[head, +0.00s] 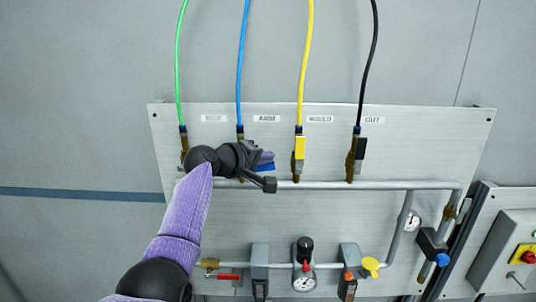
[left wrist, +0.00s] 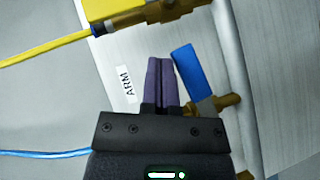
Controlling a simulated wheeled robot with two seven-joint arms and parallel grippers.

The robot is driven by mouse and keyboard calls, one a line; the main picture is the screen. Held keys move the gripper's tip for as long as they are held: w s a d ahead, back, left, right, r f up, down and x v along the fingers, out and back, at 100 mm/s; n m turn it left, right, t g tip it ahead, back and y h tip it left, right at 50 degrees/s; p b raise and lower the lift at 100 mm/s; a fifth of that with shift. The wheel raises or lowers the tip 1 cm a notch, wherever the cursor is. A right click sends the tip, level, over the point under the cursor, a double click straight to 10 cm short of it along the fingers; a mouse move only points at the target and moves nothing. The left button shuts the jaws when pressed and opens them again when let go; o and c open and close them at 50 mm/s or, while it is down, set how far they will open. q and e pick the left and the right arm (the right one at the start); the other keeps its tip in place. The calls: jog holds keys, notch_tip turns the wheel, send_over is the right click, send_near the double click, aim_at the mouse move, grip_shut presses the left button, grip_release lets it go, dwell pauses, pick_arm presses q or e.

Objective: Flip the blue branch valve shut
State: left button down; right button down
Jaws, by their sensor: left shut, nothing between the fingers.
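The blue branch valve's lever (head: 266,167) shows just below my left fingertips in the head view. In the left wrist view the blue lever (left wrist: 190,72) lies crosswise to the run of its hose, beside the brass valve body (left wrist: 215,104). My left gripper (head: 266,156) is in front of the blue branch and hides most of its valve body in the head view. Its purple fingers (left wrist: 160,63) are shut and empty, just left of the lever in the wrist view. A narrow gap seems to part them; I cannot tell whether they touch. My right gripper is not in view.
The yellow lever (head: 300,148) and black lever (head: 359,149) stand upright, in line with their hoses. The green branch is partly behind my left arm. A grey header pipe (head: 330,185) runs below. Gauges and a red lever (head: 229,277) sit lower on the panel (head: 420,140).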

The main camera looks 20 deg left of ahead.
pick_arm(q)
jog(key=shift+d+f, duration=0.15)
jog(key=shift+f, duration=0.2)
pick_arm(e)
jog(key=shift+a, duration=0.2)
